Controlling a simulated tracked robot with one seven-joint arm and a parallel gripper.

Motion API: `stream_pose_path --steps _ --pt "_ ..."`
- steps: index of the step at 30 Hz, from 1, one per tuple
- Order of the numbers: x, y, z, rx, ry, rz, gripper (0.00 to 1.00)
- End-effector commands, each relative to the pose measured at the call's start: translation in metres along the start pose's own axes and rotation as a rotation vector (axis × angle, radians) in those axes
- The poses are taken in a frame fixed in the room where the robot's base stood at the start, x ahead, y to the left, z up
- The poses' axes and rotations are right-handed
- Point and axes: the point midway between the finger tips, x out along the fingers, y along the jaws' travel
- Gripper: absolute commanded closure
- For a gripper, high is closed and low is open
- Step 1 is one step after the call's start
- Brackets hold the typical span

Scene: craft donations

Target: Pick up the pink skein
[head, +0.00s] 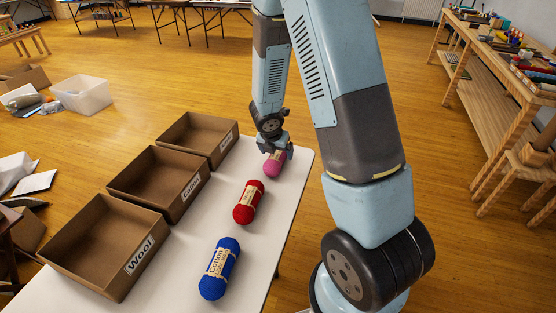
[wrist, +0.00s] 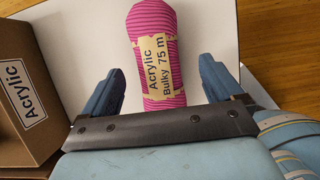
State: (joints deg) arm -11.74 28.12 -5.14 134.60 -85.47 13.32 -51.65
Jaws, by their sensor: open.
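The pink skein (head: 274,166) lies on the white table near its far right end. In the wrist view the pink skein (wrist: 150,25) has a tan label (wrist: 158,70) reading "Acrylic Bulky 75 m". My gripper (head: 275,150) is right above it in the head view and covers part of it. In the wrist view my gripper (wrist: 158,85) is open, with one finger on each side of the skein. A gap shows between the skein and each finger. I cannot tell how far the fingertips are above the table.
A red skein (head: 248,203) and a blue skein (head: 220,270) labelled "Cotton" lie nearer on the table (head: 180,285). Three open cardboard boxes line the left side: Wool (head: 139,256), a middle one (head: 187,193), and the far one, labelled Acrylic (wrist: 22,92) in the wrist view.

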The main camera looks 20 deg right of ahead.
Motion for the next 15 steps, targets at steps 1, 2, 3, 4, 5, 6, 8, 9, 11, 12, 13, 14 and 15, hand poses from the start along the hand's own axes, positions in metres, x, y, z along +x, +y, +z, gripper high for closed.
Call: stream_pose_path --steps 1,2,3,4,5,6,8,9,11,12,13,14,15 --pt "0.004 0.000 -0.001 -0.003 0.001 -0.002 0.07" --pt "0.007 0.000 -0.001 -0.002 0.002 -0.002 0.07" --pt "0.010 0.001 -0.001 -0.003 0.002 -0.002 0.07" --pt "0.013 0.001 -0.001 -0.003 0.002 -0.001 0.07" --pt "0.016 0.001 -0.001 -0.002 0.002 -0.002 0.07" --pt "0.019 0.001 -0.001 -0.002 0.002 -0.002 0.07" --pt "0.025 0.002 -0.001 -0.001 0.002 -0.002 0.07" --pt "0.029 0.002 -0.002 -0.001 0.002 -0.001 0.07" --pt "0.035 0.001 -0.002 0.000 0.003 -0.003 0.07" --pt "0.038 0.002 -0.002 -0.002 0.002 -0.002 0.07" --pt "0.040 0.002 -0.002 -0.002 0.002 -0.002 0.07" --pt "0.042 0.002 -0.002 -0.002 0.002 -0.002 0.07" --pt "0.044 0.002 -0.002 -0.001 0.003 -0.002 0.07"
